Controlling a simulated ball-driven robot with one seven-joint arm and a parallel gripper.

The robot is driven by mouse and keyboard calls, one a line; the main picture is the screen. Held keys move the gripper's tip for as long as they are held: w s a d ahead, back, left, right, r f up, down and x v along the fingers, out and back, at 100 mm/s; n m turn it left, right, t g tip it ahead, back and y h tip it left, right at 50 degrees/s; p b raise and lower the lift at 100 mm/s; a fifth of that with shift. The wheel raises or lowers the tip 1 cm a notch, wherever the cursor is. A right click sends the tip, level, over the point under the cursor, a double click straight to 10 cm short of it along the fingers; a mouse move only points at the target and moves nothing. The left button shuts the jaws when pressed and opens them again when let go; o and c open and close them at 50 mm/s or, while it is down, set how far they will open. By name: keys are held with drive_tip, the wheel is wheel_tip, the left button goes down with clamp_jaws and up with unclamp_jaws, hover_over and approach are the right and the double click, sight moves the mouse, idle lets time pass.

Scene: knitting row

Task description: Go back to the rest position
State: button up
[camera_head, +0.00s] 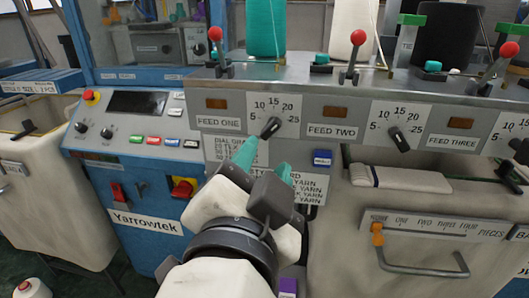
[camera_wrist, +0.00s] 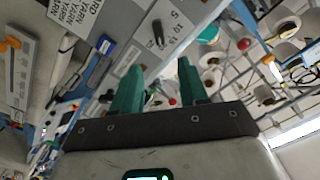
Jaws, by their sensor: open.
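My gripper (camera_head: 265,162) has green fingers and a white wrist, and it is in front of the knitting machine, just below the feed one dial (camera_head: 271,127). Its fingers are apart with nothing between them. In the wrist view my gripper (camera_wrist: 162,85) also shows its two green fingers spread and empty. The black dial knob sits close above the fingers in the head view; I cannot tell whether a finger touches it. The fingers partly cover a printed instruction label (camera_head: 309,188).
The feed two dial (camera_head: 398,139) and feed three label (camera_head: 459,142) lie to the right. Levers with red knobs (camera_head: 358,38) stand on the ledge above. A metal handle (camera_head: 420,266) juts out at lower right.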

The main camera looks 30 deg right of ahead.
drive_tip(key=shift+s, duration=0.1)
idle(0.4)
drive_tip(key=d+f+n+g+y+p, duration=0.25)
drive_tip(key=d+f+n, duration=0.3)
drive_tip(key=f, duration=0.55)
drive_tip(key=d+f+n+g+y+p, duration=0.2)
drive_tip(key=d+f+n+g+p, duration=0.3)
drive_tip(key=f, duration=0.6)
drive_tip(key=s+d+f+n+g+y+p, duration=0.1)
drive_tip(key=s+f+n+g+y, duration=0.1)
drive_tip(key=s+f, duration=0.5)
drive_tip(key=s+d+f+n+g+y+p, duration=0.1)
drive_tip(key=s+f+g+y, duration=0.3)
drive_tip(key=s+f, duration=0.4)
drive_tip(key=s+d+n, duration=0.1)
drive_tip(key=s, duration=0.3)
drive_tip(key=shift+s, duration=0.4)
